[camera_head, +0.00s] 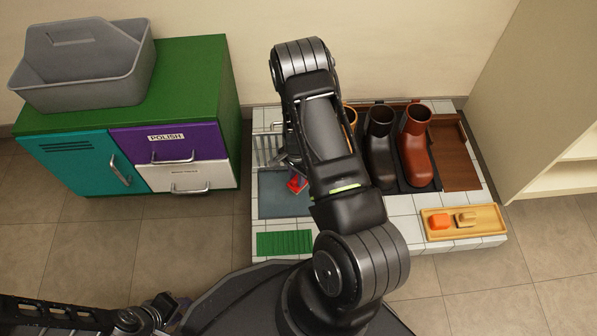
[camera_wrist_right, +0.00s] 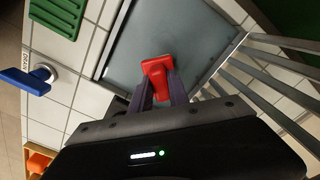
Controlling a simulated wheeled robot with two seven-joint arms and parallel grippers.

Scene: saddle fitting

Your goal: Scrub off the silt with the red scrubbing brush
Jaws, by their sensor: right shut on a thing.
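The red scrubbing brush (camera_wrist_right: 158,70) is between the fingers of my right gripper (camera_wrist_right: 163,92); the gripper is shut on it. In the head view a small red part of the brush (camera_head: 297,185) shows over the grey-blue basin (camera_head: 275,205), beside my right arm. The wrist view shows the basin (camera_wrist_right: 180,30) with a smooth grey floor and a pale rim. I cannot make out silt on it, and cannot tell whether the brush touches the floor. My left gripper (camera_head: 168,308) is low at the left, away from the platform; its jaws are unclear.
A metal rack (camera_wrist_right: 275,80) borders the basin. A blue lever (camera_wrist_right: 25,80) stands on the white tiles. Green ribbed mat (camera_head: 285,243) lies in front. Black boot (camera_head: 380,145) and brown boot (camera_head: 415,145) stand right of my arm. A wooden tray (camera_head: 432,235) holds an orange block and a tan one.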

